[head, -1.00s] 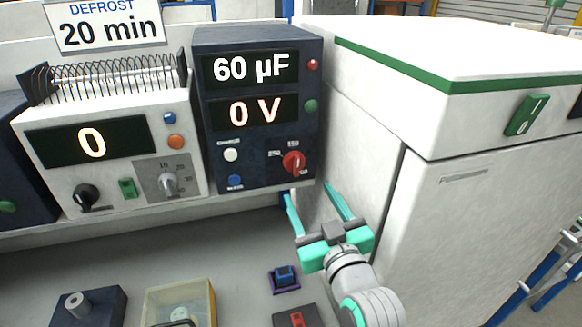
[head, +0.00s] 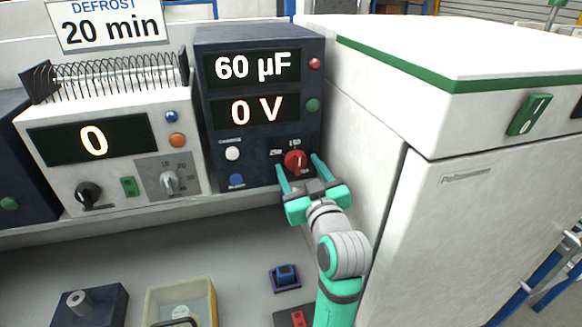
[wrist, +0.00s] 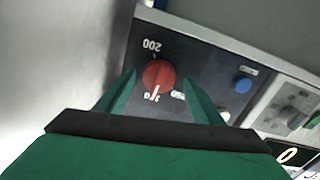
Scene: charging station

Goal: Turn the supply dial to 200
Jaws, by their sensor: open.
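The supply dial is a round red knob (head: 292,157) with a white pointer mark, low on the right of the dark supply unit's (head: 262,178) face. In the wrist view the red knob (wrist: 160,72) lies between my fingers, and its white mark points down in the picture, towards a partly hidden label. A "200" label reads upside down above it there. My gripper (head: 296,164) is open, with one finger on each side of the knob. I cannot tell whether the fingers touch it. The unit's displays read 60 µF and 0 V.
A white unit (head: 65,185) with its own knobs stands left of the supply. A white cabinet (head: 480,220) with a green stripe stands close on the right. A blue button (head: 236,179) sits left of the dial. A yellowish tray (head: 205,298) lies on the bench below.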

